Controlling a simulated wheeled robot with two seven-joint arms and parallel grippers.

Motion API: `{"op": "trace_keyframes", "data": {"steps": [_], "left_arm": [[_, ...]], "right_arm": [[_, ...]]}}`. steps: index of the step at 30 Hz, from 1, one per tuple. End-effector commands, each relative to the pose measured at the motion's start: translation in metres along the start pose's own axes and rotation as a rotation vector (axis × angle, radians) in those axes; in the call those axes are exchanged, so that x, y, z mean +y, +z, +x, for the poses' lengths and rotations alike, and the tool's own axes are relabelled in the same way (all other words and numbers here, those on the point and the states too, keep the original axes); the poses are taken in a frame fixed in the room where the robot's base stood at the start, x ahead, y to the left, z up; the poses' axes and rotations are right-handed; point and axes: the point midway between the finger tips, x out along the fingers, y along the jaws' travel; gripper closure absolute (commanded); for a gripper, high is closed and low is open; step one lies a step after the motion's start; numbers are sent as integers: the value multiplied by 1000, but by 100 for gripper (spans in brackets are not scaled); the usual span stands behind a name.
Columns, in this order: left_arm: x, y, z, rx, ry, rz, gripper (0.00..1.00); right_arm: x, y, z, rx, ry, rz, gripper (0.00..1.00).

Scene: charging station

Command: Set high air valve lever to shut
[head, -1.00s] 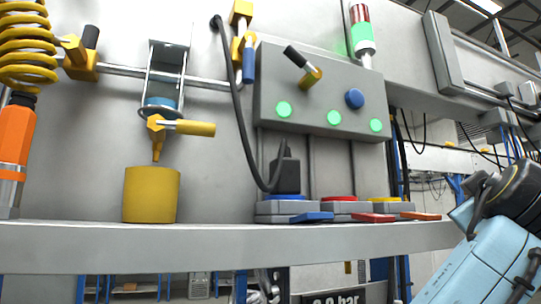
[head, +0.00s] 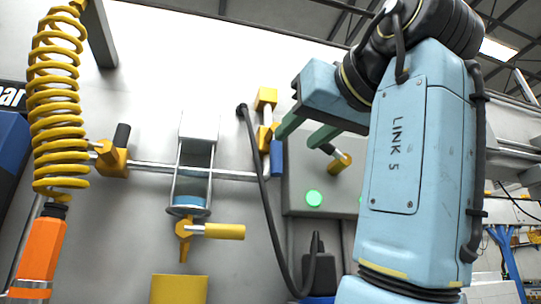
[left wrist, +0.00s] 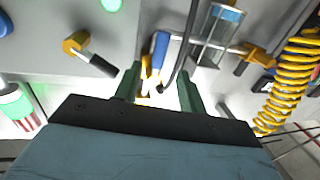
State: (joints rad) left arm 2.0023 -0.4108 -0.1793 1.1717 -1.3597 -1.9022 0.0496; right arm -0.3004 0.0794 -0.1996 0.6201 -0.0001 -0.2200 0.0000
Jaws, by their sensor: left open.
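A yellow valve body (head: 265,136) sits on the upright end of the air pipe. Its blue lever (head: 277,158) points down, roughly along that upright pipe. In the left wrist view the blue lever (left wrist: 161,46) shows just beyond my fingers, beside the yellow body. My left gripper (head: 295,142) is open and empty, just right of the lever in the head view. In the left wrist view the left gripper (left wrist: 160,76) has its green fingers on either side of the valve area. I cannot tell whether a finger touches it. My right gripper is not in view.
A grey control box (head: 299,178) with a black-handled lever (head: 338,158) is close right of the valve, partly behind my arm. A black cable (head: 262,185) hangs just left of it. A yellow-handled valve (head: 215,231), a black-handled valve (head: 112,155) and a yellow coil hose (head: 55,110) are further left.

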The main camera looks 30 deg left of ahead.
Motion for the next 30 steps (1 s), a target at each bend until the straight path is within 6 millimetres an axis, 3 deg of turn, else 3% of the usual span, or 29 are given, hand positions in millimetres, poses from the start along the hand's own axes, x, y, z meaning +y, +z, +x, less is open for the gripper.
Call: {"op": "trace_keyframes", "data": {"steps": [6, 13, 18, 27, 30], "left_arm": [[1, -1, 49, -3, 2, 0, 59], [1, -1, 88, -1, -1, 0, 59], [0, -1, 100, 1, 0, -1, 59], [1, 0, 103, 2, 1, -1, 59], [1, 0, 103, 2, 1, -1, 70]], "right_arm": [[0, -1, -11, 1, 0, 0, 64], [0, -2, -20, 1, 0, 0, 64], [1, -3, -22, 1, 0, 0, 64], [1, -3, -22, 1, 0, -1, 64], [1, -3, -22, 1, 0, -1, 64]]}}
